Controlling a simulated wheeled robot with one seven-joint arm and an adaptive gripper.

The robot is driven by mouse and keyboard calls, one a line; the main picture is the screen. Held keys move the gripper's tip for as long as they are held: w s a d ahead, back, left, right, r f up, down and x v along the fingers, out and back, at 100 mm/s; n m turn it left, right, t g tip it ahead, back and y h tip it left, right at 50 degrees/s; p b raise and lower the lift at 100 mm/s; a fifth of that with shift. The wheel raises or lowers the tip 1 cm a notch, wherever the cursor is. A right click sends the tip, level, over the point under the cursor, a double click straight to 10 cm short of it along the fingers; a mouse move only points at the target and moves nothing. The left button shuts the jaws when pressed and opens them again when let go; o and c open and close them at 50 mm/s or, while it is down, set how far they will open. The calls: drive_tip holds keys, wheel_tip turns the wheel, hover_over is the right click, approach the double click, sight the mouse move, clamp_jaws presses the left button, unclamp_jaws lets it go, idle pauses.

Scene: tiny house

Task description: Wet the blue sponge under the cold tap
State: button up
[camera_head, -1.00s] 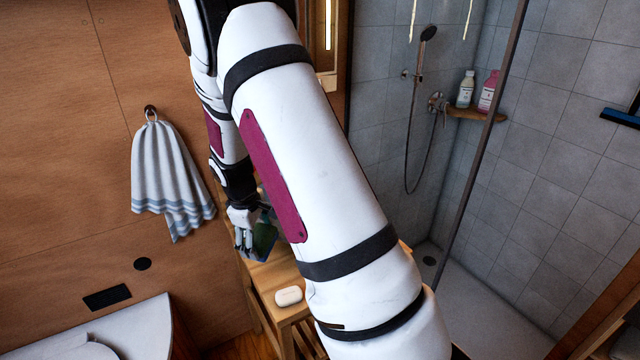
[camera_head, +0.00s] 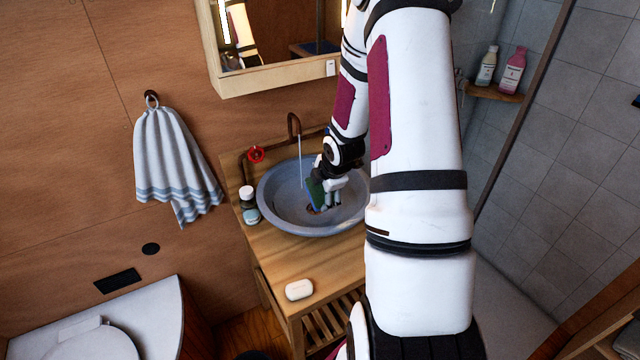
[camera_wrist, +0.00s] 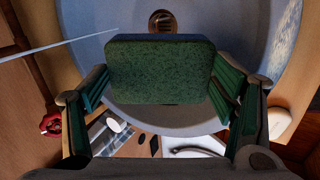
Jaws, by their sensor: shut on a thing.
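The sponge (camera_head: 316,194) has a dark green face and a blue edge. In the wrist view its green face (camera_wrist: 160,70) fills the space between the fingers. My gripper (camera_head: 326,192) is shut on it and holds it over the grey basin (camera_head: 277,209), right of the water stream. A thin stream (camera_head: 301,165) falls from the brown spout (camera_head: 293,122). In the wrist view the stream (camera_wrist: 60,44) passes left of the sponge; I see no clear contact. A red tap handle (camera_head: 256,154) is left of the spout. No other handle shows; my arm hides the right side.
A white soap bar (camera_head: 298,289) lies on the wooden counter (camera_head: 262,250). A mirror cabinet (camera_head: 270,85) hangs above. A towel (camera_head: 172,160) hangs on the left wall.

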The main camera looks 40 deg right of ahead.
drive_tip(key=w+d+f+b, duration=0.1)
drive_tip(key=w+d+b, duration=0.1)
drive_tip(key=w, duration=0.4)
drive_tip(key=w+d+f+b, duration=0.1)
drive_tip(key=w+d+b, duration=0.2)
drive_tip(key=w, duration=0.4)
drive_tip(key=shift+d+f+b, duration=0.15)
drive_tip(key=shift+f+b, duration=0.15)
drive_tip(key=shift+f, duration=0.1)
idle(0.7)
drive_tip(key=shift+s+a+p, duration=0.5)
drive_tip(key=shift+s+p, duration=0.1)
drive_tip(key=shift+s, duration=0.65)
drive_tip(key=shift+s+a+p, duration=0.5)
drive_tip(key=shift+s+p, duration=0.05)
drive_tip(key=shift+s, duration=0.7)
drive_tip(key=shift+s+a+p, duration=0.5)
drive_tip(key=shift+s+p, duration=0.1)
drive_tip(key=shift+s, duration=0.65)
drive_tip(key=shift+s+a+r+p, duration=0.3)
drive_tip(key=shift+s+r+p, duration=0.4)
drive_tip(key=shift+s, duration=0.1)
drive_tip(key=shift+s+a+r+p, duration=0.3)
drive_tip(key=shift+s+r+p, duration=0.4)
drive_tip(key=shift+s+p, duration=0.1)
drive_tip(key=shift+s+a+r+p, duration=0.3)
drive_tip(key=shift+s+r+p, duration=0.4)
drive_tip(key=shift+s, duration=0.1)
drive_tip(key=shift+w+f, duration=0.1)
